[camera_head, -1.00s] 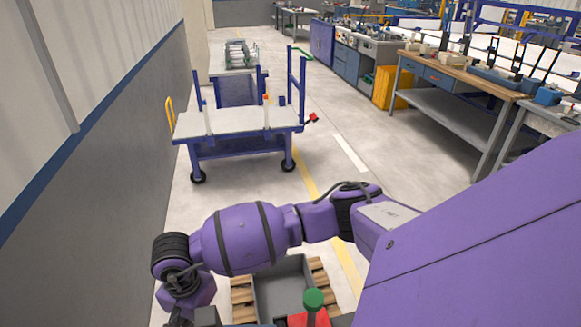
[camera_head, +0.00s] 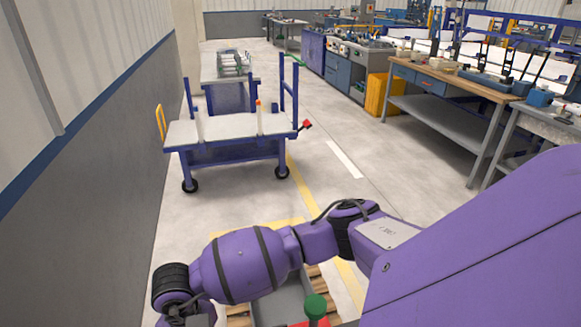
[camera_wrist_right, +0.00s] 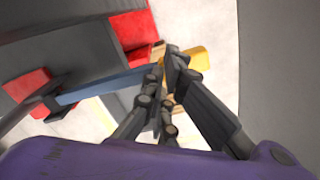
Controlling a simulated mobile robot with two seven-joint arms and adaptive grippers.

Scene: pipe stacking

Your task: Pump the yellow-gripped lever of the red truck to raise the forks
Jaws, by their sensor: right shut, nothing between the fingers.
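In the head view only a small part of the red truck (camera_head: 310,323) shows at the bottom edge, beside a green knob (camera_head: 315,306). My right arm bends across the lower picture, and its gripper is below the frame. In the right wrist view my right gripper (camera_wrist_right: 170,62) is shut and empty. A yellow piece (camera_wrist_right: 201,58), probably the lever's grip, shows just right of the fingertips; whether they touch it I cannot tell. A blue bar (camera_wrist_right: 105,86) runs from a red part at the left toward the fingers. My left gripper is not in view.
A grey box (camera_head: 285,308) sits on a wooden pallet (camera_head: 238,322) low in the head view. A blue cart (camera_head: 225,130) stands beyond on open floor. A wall (camera_head: 110,180) runs along the left and workbenches (camera_head: 440,115) along the right.

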